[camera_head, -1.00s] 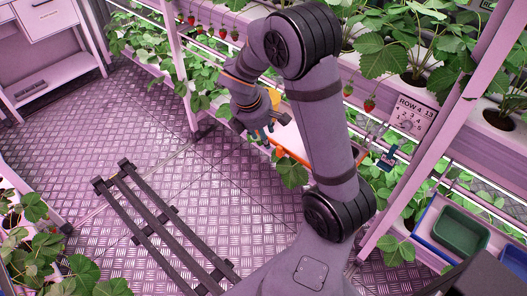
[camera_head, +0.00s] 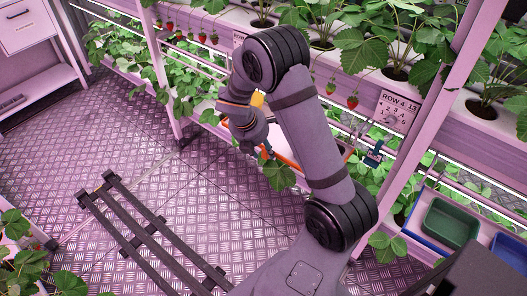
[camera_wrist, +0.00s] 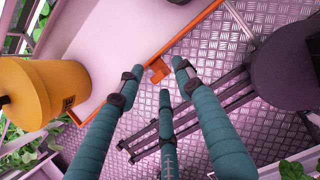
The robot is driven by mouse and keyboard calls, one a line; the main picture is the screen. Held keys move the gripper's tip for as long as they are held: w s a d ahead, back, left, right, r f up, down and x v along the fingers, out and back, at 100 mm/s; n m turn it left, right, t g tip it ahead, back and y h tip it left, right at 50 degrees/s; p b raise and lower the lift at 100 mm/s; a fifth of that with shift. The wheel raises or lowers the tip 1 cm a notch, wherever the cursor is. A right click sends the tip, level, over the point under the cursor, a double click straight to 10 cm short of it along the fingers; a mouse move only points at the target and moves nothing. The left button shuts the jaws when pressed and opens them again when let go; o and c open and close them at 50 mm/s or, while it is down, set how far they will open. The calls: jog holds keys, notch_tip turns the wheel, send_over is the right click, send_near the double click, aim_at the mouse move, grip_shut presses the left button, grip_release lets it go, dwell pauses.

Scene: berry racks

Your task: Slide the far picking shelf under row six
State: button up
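A white picking shelf (camera_wrist: 125,45) with an orange front edge fills the upper left of the wrist view. A small orange tab (camera_wrist: 158,70) sticks out from that edge. In the head view, part of the shelf's orange edge (camera_head: 286,160) shows behind my arm at the rack. My gripper (camera_wrist: 158,77) has three teal fingers spread apart around the tab; whether any finger touches it I cannot tell. In the head view my gripper (camera_head: 264,147) is at the shelf's front, its fingers partly hidden. No row-six label is readable.
A yellow container (camera_wrist: 42,92) stands on the shelf. A white tag (camera_head: 394,109) reading "ROW 4" hangs right of my arm. Strawberry plants fill the racks. Dark floor rails (camera_head: 150,230) lie at left. A green tray (camera_head: 451,222) sits at right. The metal floor is otherwise clear.

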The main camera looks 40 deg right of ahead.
jog(key=shift+d+f, duration=0.15)
jog(key=shift+f, duration=0.3)
grip_shut()
dwell(0.3)
dwell(0.4)
